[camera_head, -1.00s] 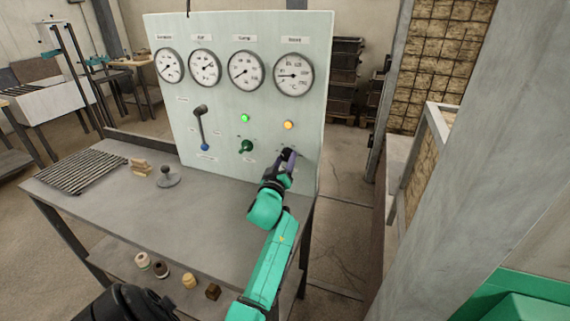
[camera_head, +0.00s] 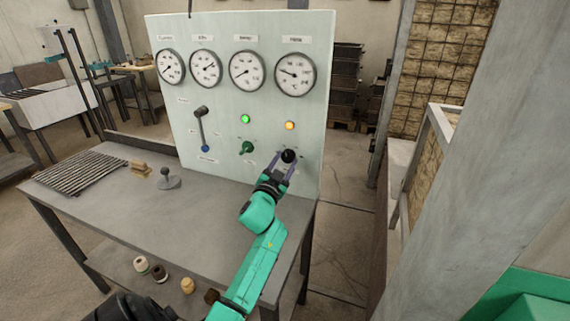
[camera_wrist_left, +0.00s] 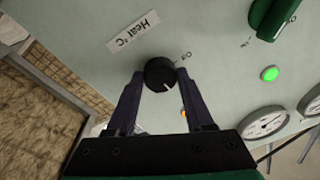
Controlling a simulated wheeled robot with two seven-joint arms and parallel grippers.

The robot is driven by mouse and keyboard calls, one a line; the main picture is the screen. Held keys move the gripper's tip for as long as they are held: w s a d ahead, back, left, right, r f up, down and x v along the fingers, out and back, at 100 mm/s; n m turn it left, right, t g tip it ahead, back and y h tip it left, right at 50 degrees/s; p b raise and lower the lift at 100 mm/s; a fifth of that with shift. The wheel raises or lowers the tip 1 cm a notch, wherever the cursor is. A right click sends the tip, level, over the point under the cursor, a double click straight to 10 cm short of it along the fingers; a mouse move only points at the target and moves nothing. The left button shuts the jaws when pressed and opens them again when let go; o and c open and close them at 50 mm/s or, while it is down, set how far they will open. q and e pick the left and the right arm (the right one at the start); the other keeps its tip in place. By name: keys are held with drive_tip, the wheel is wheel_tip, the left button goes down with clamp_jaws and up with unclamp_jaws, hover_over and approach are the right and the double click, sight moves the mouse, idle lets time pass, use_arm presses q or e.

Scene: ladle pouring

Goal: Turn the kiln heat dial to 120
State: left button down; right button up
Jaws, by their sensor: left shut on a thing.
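The heat dial (camera_head: 288,156) is a round black knob low on the right of the pale panel (camera_head: 222,118). It also shows in the left wrist view (camera_wrist_left: 158,72), beside a "Heat °C" label (camera_wrist_left: 133,32). A white mark on the dial's face points down and slightly right in that view; the scale numbers are too small to read surely. My left gripper (camera_head: 281,164) is shut on the dial, one purple-grey finger on each side of it (camera_wrist_left: 156,90). My right gripper is not in view.
Several round gauges (camera_head: 294,74) run along the panel's top. A lever (camera_head: 201,130), a green knob (camera_head: 247,148), a green lamp (camera_head: 245,119) and an orange lamp (camera_head: 289,126) are near the dial. The grey bench top (camera_head: 128,207) is mostly clear in front.

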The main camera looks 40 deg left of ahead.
use_arm(q)
drive_tip(key=m, duration=0.4)
drive_tip(key=shift+a+r+h, duration=0.1)
drive_tip(key=shift+r+h, duration=0.15)
drive_tip(key=shift+h, duration=0.05)
drive_tip(key=shift+a+r+m+h, duration=0.1)
drive_tip(key=shift+m+h, duration=0.2)
drive_tip(key=shift+m, duration=1.8)
drive_tip(key=shift+c, duration=1.4)
unclamp_jaws()
drive_tip(key=shift+w+f, duration=0.1)
drive_tip(key=shift+f, duration=0.1)
